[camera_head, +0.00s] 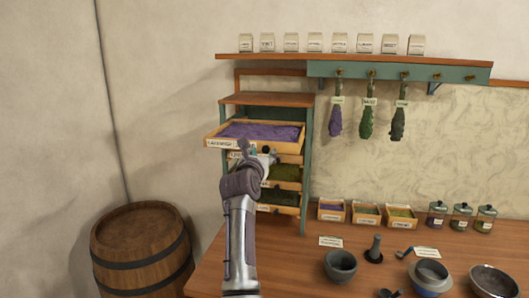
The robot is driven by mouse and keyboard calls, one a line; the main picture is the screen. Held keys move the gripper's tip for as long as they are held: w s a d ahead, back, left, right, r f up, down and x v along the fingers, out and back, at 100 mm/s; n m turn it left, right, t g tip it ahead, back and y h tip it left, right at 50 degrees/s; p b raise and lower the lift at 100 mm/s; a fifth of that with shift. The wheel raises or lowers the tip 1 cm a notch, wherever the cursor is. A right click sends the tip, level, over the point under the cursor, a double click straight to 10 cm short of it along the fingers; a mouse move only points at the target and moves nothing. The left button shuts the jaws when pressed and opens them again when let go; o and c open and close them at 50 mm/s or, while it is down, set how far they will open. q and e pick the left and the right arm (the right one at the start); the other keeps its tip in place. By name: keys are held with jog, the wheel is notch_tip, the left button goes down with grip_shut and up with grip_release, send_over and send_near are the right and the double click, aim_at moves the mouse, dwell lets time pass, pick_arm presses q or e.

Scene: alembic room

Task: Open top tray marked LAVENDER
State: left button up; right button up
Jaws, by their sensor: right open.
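The top tray (214,140) is a shallow wooden drawer filled with purple lavender (258,131). It sticks well out of the front of the green and wood rack (305,190), with its contents in plain view. A label is on the tray's front face at the left. My right gripper (258,152) is open at the tray's front edge, right of the label. I cannot tell whether it touches the tray. It hides part of the front and some of the trays below. My left gripper is not in view.
Lower trays (283,209) with green contents sit in the rack. A barrel (141,249) stands at the left. The wooden counter (270,255) holds small boxes, jars (436,215), a mortar (341,265) and bowls. Herb bundles (369,115) hang from a rail at the right.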

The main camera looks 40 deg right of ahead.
jog(key=v, duration=0.4)
jog(key=shift+s+a, duration=0.1)
jog(key=shift+a, duration=0.05)
